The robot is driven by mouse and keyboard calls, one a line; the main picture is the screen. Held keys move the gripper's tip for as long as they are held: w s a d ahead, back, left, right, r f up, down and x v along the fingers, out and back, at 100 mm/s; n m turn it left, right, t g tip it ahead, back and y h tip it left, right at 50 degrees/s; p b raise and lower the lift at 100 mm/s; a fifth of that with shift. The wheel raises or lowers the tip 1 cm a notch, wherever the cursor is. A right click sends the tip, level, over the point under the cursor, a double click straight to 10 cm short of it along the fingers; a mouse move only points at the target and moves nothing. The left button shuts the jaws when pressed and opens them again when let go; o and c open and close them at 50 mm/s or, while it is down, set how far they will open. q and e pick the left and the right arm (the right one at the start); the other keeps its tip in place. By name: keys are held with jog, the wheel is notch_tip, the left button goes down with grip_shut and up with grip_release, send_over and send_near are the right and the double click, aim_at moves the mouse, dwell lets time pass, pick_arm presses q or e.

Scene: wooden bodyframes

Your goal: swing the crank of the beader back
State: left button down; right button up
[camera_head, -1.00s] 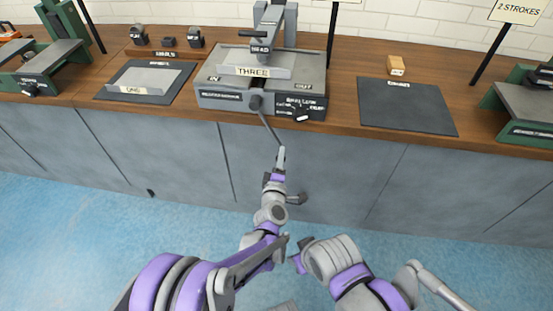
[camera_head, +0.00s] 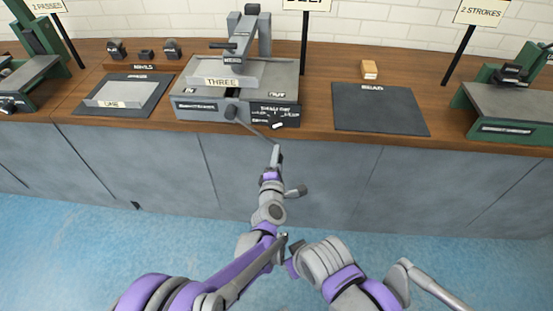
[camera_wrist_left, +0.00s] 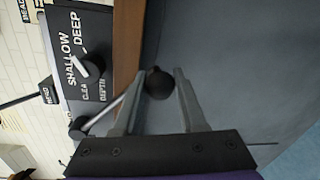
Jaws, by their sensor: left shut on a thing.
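The beader (camera_head: 190,107) is a grey machine on the wooden counter, with a plate marked THREE on top. Its crank (camera_head: 254,129) is a thin rod that slants down and right from a dark hub on the front face. My left gripper (camera_head: 277,150) is at the rod's outer end, in front of the counter's edge. In the left wrist view, the crank's black ball knob (camera_wrist_left: 158,83) sits between the two fingers of my left gripper (camera_wrist_left: 161,76), which are shut on it. My right arm is folded at the lower right in the head view; its gripper does not show.
A depth dial (camera_wrist_left: 89,67) is on the beader's front, close to the crank. A dark mat (camera_head: 380,110) lies right of the beader, with a wooden block (camera_head: 369,69) behind it. Another mat (camera_head: 85,108) lies left. Green machines (camera_head: 515,105) stand at both ends. Grey cabinet fronts (camera_head: 330,185) drop below the counter.

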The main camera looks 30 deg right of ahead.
pick_arm(q)
jog(key=shift+s+d+r, duration=0.1)
jog(key=shift+d+r, duration=0.1)
jog(key=shift+r, duration=0.05)
dwell(0.3)
jog(key=shift+c, duration=2.4)
grip_release()
jog(key=p+v, duration=0.1)
jog(key=v, duration=1)
